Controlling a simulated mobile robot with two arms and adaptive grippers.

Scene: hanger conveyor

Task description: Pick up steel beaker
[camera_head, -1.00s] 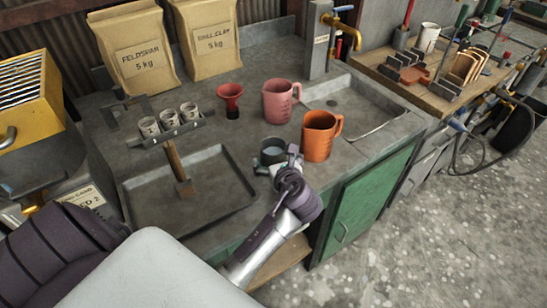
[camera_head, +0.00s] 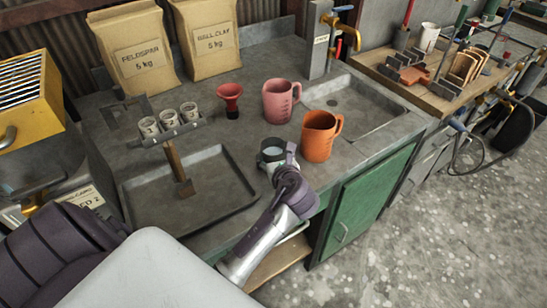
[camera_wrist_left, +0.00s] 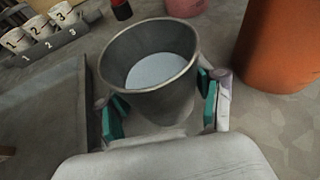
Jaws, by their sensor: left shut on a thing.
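The steel beaker (camera_head: 272,150) is a grey metal cup with pale, whitish contents. It is near the front of the grey bench, between the tray and the orange jug. My left gripper (camera_head: 275,163) is shut on it from the front. In the left wrist view the beaker (camera_wrist_left: 150,65) is upright, with a teal-padded finger of my left gripper (camera_wrist_left: 160,106) on each side. Its base is hidden, so I cannot tell if it touches the bench. My right gripper is not in view.
An orange jug (camera_head: 319,137) stands close to the right of the beaker, and a pink jug (camera_head: 278,101) behind it. A shallow grey tray (camera_head: 242,203) lies to the left. A red funnel (camera_head: 230,95) and a rack of numbered cups (camera_head: 172,134) are further back.

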